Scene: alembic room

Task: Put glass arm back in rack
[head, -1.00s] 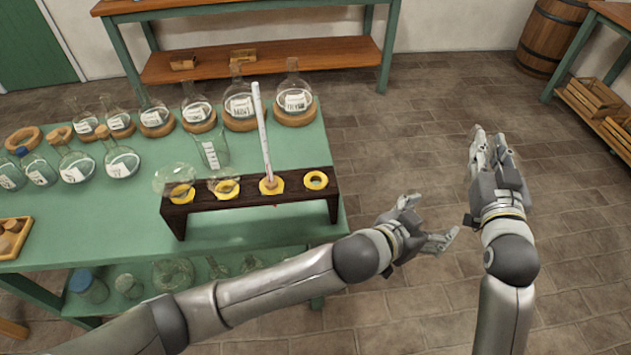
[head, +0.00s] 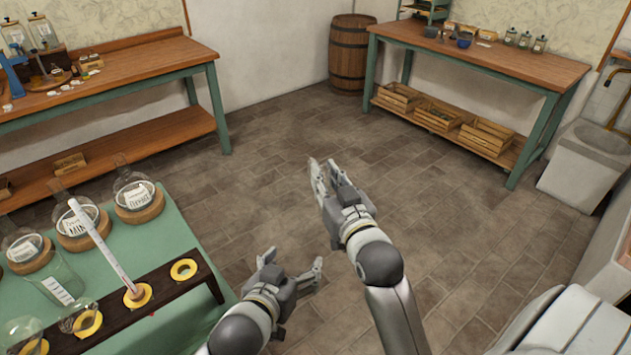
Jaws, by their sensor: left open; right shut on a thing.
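The dark wooden rack (head: 167,286) with yellow rings stands on the green table at lower left. Its right-end ring (head: 184,269) is empty. A long pale glass stick (head: 100,242) leans in the ring beside it, and clear glassware stands in the rings farther left. My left gripper (head: 294,262) is open and empty, to the right of the rack and off the table. My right gripper (head: 318,180) is higher, over the floor, with its fingers closed together on a thing that I cannot make out. No glass arm shows clearly in it.
Round flasks (head: 137,195) on cork rings and a clear beaker (head: 58,284) stand on the green table (head: 180,220). Wooden benches with shelves line the back left and back right, with a barrel (head: 350,55) between. The floor in the middle is clear.

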